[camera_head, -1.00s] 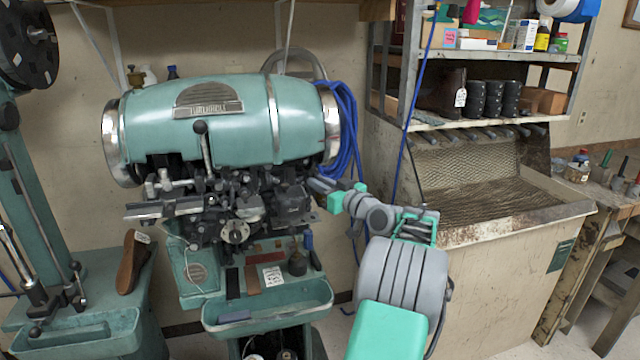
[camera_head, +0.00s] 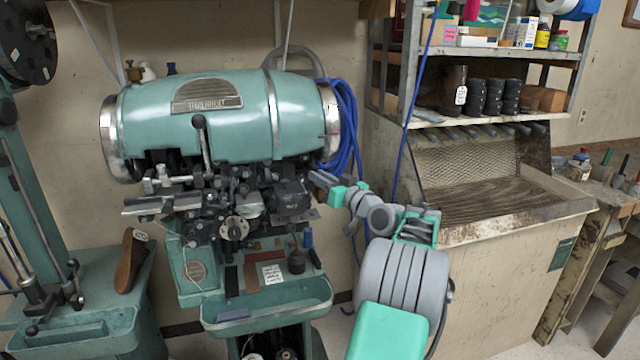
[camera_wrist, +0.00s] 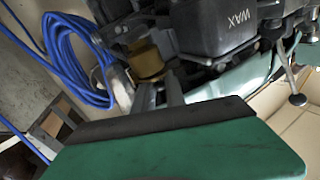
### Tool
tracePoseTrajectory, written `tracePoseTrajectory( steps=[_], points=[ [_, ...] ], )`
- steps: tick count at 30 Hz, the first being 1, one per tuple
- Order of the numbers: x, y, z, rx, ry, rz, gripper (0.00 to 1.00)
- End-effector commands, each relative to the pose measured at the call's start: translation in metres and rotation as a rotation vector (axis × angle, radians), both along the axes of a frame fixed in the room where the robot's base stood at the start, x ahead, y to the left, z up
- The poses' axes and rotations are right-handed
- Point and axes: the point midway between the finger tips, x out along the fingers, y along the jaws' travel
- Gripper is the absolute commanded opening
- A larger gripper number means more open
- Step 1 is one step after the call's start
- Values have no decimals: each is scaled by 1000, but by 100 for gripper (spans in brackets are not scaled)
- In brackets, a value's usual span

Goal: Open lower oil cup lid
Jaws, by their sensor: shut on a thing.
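The green stitching machine (camera_head: 225,120) stands in the left half of the head view. My gripper (camera_head: 316,180) reaches in from the right to the dark parts under its barrel. In the wrist view a brass-coloured oil cup (camera_wrist: 147,58) sits beside a black box marked WAX (camera_wrist: 215,35). My two gripper fingers (camera_wrist: 157,88) are close together at the lower edge of the brass cup, shut on what looks like its lid. The lid's outline and hinge are mostly hidden by the fingers and shadow, so I cannot tell how far it is open.
A coil of blue hose (camera_head: 345,130) hangs at the machine's right end, close to my arm. A shelf unit (camera_head: 480,52) and a metal-mesh bench (camera_head: 470,180) stand to the right. The machine's lower tray (camera_head: 270,305) is below my gripper.

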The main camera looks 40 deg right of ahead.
Motion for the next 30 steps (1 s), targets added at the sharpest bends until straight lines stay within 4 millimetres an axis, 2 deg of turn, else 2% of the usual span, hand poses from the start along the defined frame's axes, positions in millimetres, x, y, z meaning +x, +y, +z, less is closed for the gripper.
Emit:
tracePoseTrajectory(
  steps=[30],
  points=[
    [-15,-27,11,825,-454,-1,0]
  ],
)
